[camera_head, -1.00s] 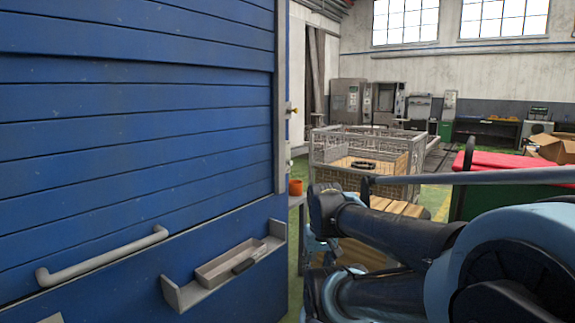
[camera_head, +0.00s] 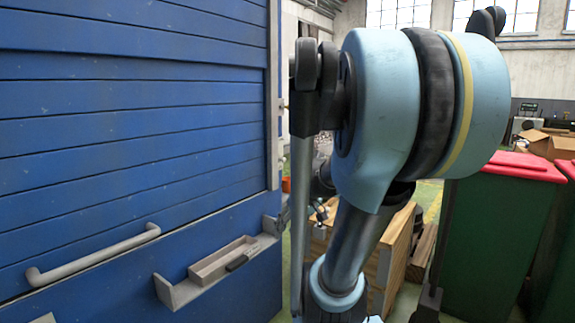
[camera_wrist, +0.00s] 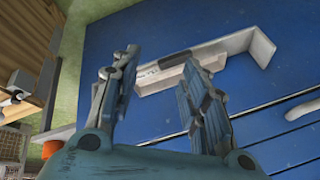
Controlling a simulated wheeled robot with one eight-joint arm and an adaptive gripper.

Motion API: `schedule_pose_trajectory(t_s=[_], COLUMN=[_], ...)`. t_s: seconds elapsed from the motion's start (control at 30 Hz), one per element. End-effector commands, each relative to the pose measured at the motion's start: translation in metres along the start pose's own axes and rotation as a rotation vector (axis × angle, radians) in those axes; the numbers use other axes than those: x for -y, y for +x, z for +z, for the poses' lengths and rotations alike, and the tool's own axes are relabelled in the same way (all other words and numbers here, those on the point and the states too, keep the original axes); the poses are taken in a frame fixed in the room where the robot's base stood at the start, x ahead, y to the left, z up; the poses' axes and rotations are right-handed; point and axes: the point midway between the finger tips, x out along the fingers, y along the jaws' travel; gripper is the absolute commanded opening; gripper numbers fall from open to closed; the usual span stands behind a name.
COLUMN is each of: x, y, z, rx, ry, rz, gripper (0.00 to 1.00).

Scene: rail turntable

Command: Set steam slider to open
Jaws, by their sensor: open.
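The likely steam slider is a long grey tray-like piece (camera_head: 212,265) with a small black grip (camera_head: 237,263) on its front. It sits in a grey bracket (camera_head: 168,292) with upturned ends, low on a blue slatted panel. In the wrist view, the grey piece (camera_wrist: 152,83) and its black grip (camera_wrist: 175,60) lie beyond my gripper (camera_wrist: 157,62). My gripper's two fingers are spread apart with nothing between them, and the right finger covers part of the slider. A gap to the slider seems to remain. I cannot make out any open or closed marking.
A grey bar handle (camera_head: 95,256) is fixed to the blue panel (camera_head: 120,120) left of the bracket. Wooden crates (camera_head: 395,255) and a green bin with a red lid (camera_head: 497,235) stand at the right. An orange object (camera_wrist: 50,148) shows at lower left in the wrist view.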

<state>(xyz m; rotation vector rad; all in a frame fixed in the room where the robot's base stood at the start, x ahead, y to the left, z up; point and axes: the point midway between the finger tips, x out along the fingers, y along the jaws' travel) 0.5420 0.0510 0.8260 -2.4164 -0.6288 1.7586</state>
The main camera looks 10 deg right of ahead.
Motion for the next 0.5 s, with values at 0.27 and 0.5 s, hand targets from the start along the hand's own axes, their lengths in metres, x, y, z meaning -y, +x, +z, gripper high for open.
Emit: schedule_pose_trajectory(t_s=[0.27, 0.5], x=[-0.010, -0.034], y=[-0.010, -0.022], z=[-0.080, -0.144], rx=[-0.147, -0.310], ry=[-0.100, -0.195], rz=[-0.152, -0.249], gripper=[0.41, 0.41])
